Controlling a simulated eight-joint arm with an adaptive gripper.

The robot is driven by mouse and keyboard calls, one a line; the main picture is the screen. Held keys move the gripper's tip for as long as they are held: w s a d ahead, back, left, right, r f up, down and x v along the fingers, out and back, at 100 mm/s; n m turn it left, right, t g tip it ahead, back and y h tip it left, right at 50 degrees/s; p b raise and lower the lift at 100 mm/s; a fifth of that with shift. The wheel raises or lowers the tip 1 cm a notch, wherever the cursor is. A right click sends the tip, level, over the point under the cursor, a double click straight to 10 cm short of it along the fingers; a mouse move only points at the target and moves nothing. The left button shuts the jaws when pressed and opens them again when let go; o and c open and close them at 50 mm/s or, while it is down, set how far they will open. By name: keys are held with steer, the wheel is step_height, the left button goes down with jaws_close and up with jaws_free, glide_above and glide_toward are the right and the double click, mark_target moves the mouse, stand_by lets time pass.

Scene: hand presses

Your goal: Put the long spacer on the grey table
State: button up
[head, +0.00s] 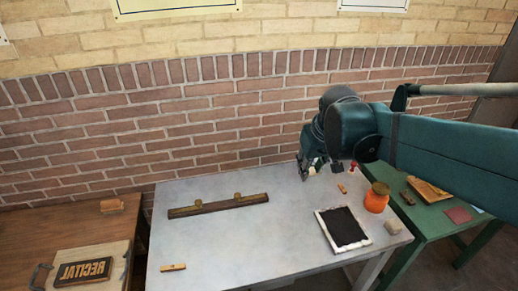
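The grey table (215,240) stands in the middle of the head view. I cannot tell for certain which piece is the long spacer. A small light wooden strip (173,267) lies at the table's front left, and another small wooden piece (341,188) lies near the back right. My gripper (312,169) is over the back right part of the grey table, left of that second piece. A small pale spot shows by its fingertips; whether it is a held thing is too small to tell. My arm hides part of the table's back right.
A dark bar with two brass knobs (218,206), a white-framed black pad (344,228), an orange jar (376,199) and a beige block (393,226) are on the grey table.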

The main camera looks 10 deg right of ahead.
steer(key=s+a+f+t, duration=0.1)
steer(key=s+a, duration=0.3)
steer(key=s, duration=0.3)
steer(key=s+a+t, duration=0.1)
steer(key=s+a, duration=0.4)
steer(key=s, duration=0.1)
steer(key=shift+s+a+f+t+y, duration=0.25)
steer(key=shift+s+f+t+y, duration=0.05)
steer(key=shift+s+f+y, duration=0.1)
steer(key=shift+f+b, duration=1.5)
steer(key=shift+b, duration=0.05)
